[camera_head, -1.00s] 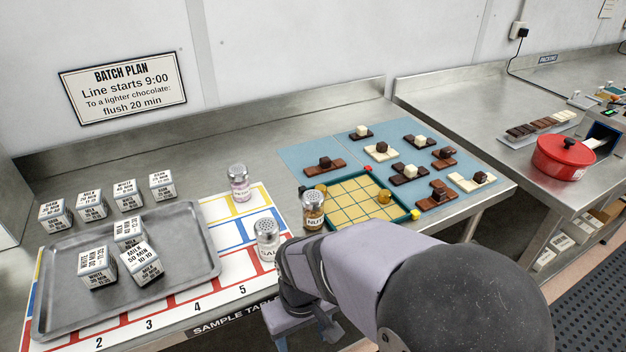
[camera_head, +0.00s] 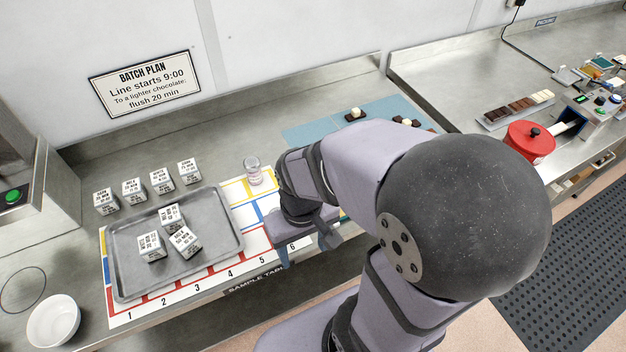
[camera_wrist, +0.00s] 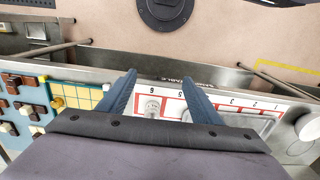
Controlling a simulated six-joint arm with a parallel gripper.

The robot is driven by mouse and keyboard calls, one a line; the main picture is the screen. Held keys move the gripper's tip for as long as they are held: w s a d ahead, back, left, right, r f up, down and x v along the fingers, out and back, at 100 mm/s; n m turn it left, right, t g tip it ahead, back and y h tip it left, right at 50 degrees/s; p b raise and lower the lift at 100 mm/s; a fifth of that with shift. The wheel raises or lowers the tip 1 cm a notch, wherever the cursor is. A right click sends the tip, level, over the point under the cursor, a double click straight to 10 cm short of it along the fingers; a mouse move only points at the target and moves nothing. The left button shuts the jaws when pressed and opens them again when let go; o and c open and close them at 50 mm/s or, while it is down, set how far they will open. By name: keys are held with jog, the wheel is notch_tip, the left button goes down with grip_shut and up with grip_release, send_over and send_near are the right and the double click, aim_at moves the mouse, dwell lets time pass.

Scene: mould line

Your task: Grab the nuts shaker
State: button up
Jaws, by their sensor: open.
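My gripper (camera_head: 308,250) is over the front edge of the sample table, by the mat's number 6. Its two fingers show apart and empty in the wrist view (camera_wrist: 158,76). The nuts shaker is hidden behind my arm in the head view. In the wrist view a shaker with a grey metal top (camera_wrist: 152,107) stands between the fingers, farther back near number 6. Its label is unreadable, so I cannot tell whether it is the nuts shaker.
A pale pink shaker (camera_head: 254,172) stands at the back of the mat. A metal tray (camera_head: 231,247) with labelled cubes lies left. The yellow grid board (camera_wrist: 80,94) shows in the wrist view. A white bowl (camera_head: 54,322) stands front left.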

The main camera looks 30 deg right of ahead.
jog(key=w+d+n+t+y+b, duration=0.15)
jog(key=w+d+n+t, duration=0.25)
jog(key=w+d+t, duration=0.55)
jog(key=w+d+n+t+y+b, duration=0.1)
jog(key=w+d+n+t+b, duration=0.35)
jog(key=w, duration=0.85)
jog(key=s+f+m+t+b, duration=0.1)
jog(key=s+f+m+b, duration=0.1)
jog(key=s+f+b, duration=0.1)
jog(key=s+f+m+t+b, duration=0.1)
jog(key=s+f+m+b, duration=0.1)
jog(key=f, duration=0.4)
jog(key=s+a+f+m+t+b, duration=0.1)
jog(key=s+f+m+b, duration=0.1)
jog(key=s+f+b, duration=0.2)
jog(key=shift+s+f+m+t, duration=0.35)
jog(key=shift+s+f+t, duration=0.05)
jog(key=shift+s+f, duration=0.15)
jog(key=shift+w+a+p, duration=0.15)
jog(key=shift+w+p, duration=0.4)
jog(key=shift+w, duration=0.55)
jog(key=shift+w+r, duration=0.1)
